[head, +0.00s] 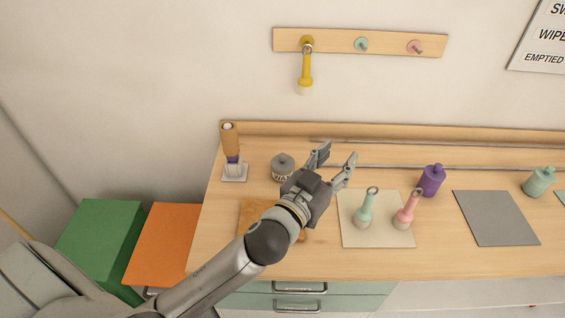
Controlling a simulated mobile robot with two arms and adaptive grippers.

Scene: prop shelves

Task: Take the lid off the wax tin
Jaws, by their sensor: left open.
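The wax tin (283,174) is a small round grey tin with lettering on its side. It stands on the wooden counter, left of my left gripper. A darker grey lid with a small knob (282,159) sits on top of it. My left gripper (337,156) is open, its fingers pointing toward the back of the counter, to the right of the tin and apart from it. Nothing shows between its fingers. The gripper body covers the counter just right of the tin and partly hides the tin's lower right. My right gripper is not in view.
A pale mat (376,237) holds a mint and a pink ringed tool. A purple bottle (431,181), grey mat (495,218) and green bottle (538,182) stand farther right. A brush in a holder (234,172) is left of the tin. A yellow tool (305,72) hangs above.

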